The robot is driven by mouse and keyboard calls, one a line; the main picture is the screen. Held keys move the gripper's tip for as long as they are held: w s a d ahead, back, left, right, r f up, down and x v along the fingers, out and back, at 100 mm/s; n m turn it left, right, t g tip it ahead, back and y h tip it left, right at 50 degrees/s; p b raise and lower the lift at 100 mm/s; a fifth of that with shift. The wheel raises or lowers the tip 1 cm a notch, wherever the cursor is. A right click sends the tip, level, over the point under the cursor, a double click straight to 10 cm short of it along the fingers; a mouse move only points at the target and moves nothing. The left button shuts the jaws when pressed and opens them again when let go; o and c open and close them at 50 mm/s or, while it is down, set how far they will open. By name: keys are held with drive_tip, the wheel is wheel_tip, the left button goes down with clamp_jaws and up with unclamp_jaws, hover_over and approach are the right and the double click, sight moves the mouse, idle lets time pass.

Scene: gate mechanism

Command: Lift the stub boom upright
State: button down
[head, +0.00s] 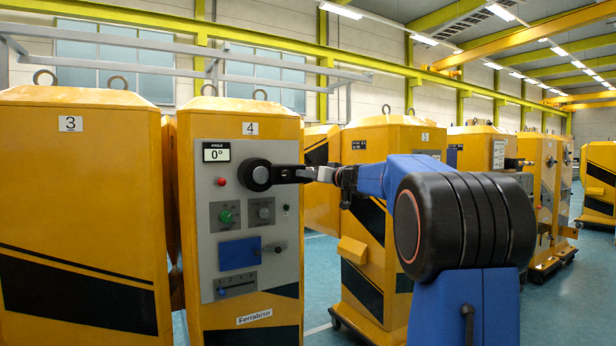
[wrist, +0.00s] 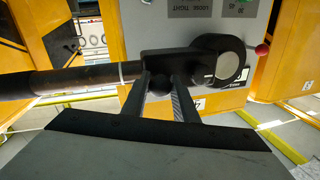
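The stub boom (head: 290,174) is a short dark arm standing out level to the right from a round black hub (head: 258,175) on cabinet 4. The angle display (head: 216,152) reads 0°. In the wrist view the boom is a black block (wrist: 160,66) with a dark rod (wrist: 85,79) running left, and the hub (wrist: 229,66) is at right. My gripper (head: 318,174) is at the boom's free end. In the wrist view its two fingers (wrist: 162,88) stand apart on either side of a round dark knob. Whether they press on it is unclear.
The grey panel carries a red button (head: 221,182), a green knob (head: 226,215), a blue plate (head: 239,254) and a slider (head: 236,286). Cabinet 3 (head: 80,210) stands close at left. Another yellow cabinet (head: 362,285) stands behind my arm at right. Space above the boom looks clear.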

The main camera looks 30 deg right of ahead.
drive_tip(key=shift+r, duration=0.15)
drive_tip(key=shift+a+r+n, duration=0.1)
drive_tip(key=shift+r+n, duration=0.8)
drive_tip(key=shift+r, duration=0.25)
drive_tip(key=a+r+n+g+h, duration=0.1)
drive_tip(key=a+r+n+h, duration=0.2)
drive_tip(key=a+r+n, duration=0.9)
drive_tip(key=shift+s+a+r+n+g, duration=0.2)
drive_tip(key=shift+s+a+n+g, duration=0.15)
drive_tip(key=shift+a+n, duration=0.95)
drive_tip(key=shift+a, duration=0.3)
drive_tip(key=c, duration=1.4)
unclamp_jaws()
drive_tip(key=shift+c, duration=0.2)
drive_tip(key=s+r, duration=0.3)
drive_tip(key=s, duration=1.4)
drive_tip(key=shift+d+r, duration=0.15)
drive_tip(key=shift+d, duration=0.1)
